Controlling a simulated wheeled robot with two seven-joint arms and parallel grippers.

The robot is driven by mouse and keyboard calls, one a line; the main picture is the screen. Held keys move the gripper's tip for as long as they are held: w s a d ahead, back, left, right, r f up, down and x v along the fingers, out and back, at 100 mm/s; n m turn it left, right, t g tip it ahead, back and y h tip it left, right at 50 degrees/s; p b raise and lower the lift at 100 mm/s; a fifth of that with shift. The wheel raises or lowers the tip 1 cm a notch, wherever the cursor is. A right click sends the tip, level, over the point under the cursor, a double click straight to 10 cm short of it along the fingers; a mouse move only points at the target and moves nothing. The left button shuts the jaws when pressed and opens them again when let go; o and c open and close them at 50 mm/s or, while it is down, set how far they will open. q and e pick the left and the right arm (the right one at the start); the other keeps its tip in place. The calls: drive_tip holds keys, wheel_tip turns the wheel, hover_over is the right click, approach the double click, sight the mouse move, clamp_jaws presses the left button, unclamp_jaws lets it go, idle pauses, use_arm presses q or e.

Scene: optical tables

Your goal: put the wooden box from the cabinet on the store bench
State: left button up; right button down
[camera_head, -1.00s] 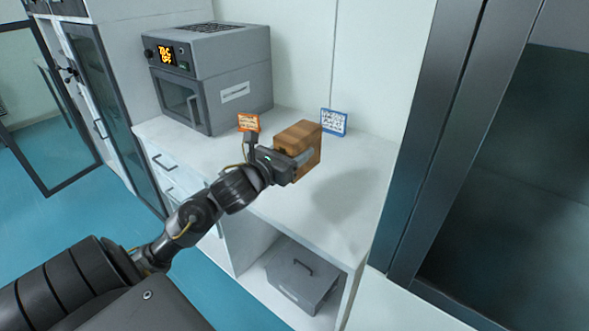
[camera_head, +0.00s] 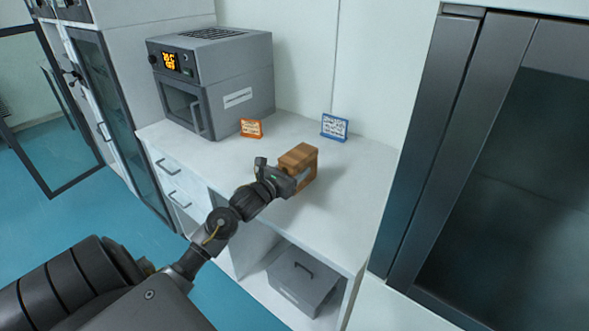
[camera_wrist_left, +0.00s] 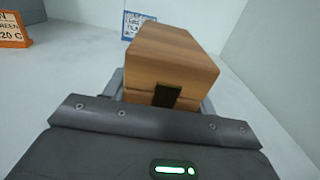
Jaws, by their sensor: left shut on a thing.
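The wooden box (camera_head: 299,159) is a small brown box with a dark clasp. My left gripper (camera_head: 294,180) is shut on it, and the box is over the white bench top (camera_head: 338,203). Whether the box touches the bench is hard to tell; a soft shadow lies to its right. In the left wrist view the box (camera_wrist_left: 172,62) sits upright between the fingers, its clasp facing the camera. My right gripper is not in view.
A grey oven (camera_head: 212,82) with a lit display stands at the back left of the bench. An orange sign (camera_head: 251,128) and a blue sign (camera_head: 335,127) stand behind the box. A grey case (camera_head: 303,280) is on the shelf below. The bench's right part is clear.

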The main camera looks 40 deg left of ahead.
use_arm(q)
drive_tip(key=shift+f, duration=0.25)
drive_tip(key=o, duration=1.5)
drive_tip(key=shift+c, duration=0.2)
drive_tip(key=shift+s, duration=0.15)
drive_tip(key=s+b, duration=0.1)
drive_tip(key=s, duration=0.3)
drive_tip(key=shift+s+f, duration=0.1)
drive_tip(key=shift+s, duration=0.2)
drive_tip(key=s+b, duration=0.1)
drive_tip(key=s, duration=0.5)
drive_tip(key=shift+d, duration=0.1)
drive_tip(key=shift+s+r, duration=0.2)
drive_tip(key=shift+s, duration=0.45)
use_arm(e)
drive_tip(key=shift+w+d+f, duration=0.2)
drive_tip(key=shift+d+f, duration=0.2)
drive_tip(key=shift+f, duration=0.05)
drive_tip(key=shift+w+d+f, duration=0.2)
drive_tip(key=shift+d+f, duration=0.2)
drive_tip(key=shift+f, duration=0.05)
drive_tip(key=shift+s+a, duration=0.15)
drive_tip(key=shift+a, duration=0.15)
